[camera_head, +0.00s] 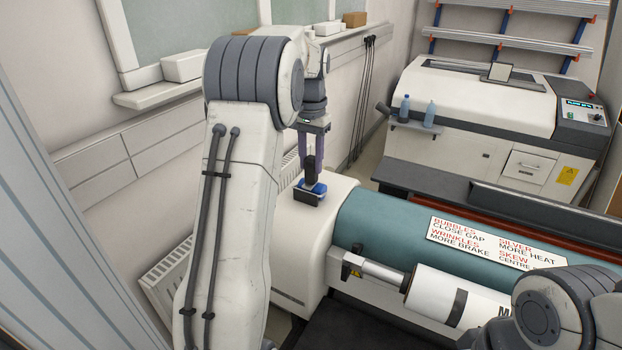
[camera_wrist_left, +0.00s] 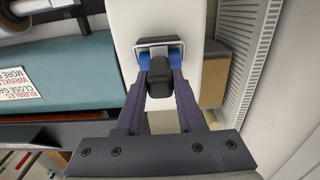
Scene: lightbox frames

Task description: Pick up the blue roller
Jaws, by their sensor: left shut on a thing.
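The blue roller (camera_head: 318,188) has a dark handle standing up from it. It is at the top of the white end cover of the large machine, left of the teal drum. My left gripper (camera_head: 314,165) points down with its purple fingers around the handle, shut on it. In the left wrist view the blue roller (camera_wrist_left: 174,53) shows blue ends and a metal wire frame beyond the fingertips. The fingers of my left gripper (camera_wrist_left: 160,88) press on both sides of the dark handle. I cannot tell whether the roller touches the cover. My right gripper is out of view.
The teal drum (camera_head: 385,225) carries a sign (camera_head: 490,242). A white roll (camera_head: 445,296) lies in front of it. A radiator (camera_head: 166,270) and the wall are close on the left.

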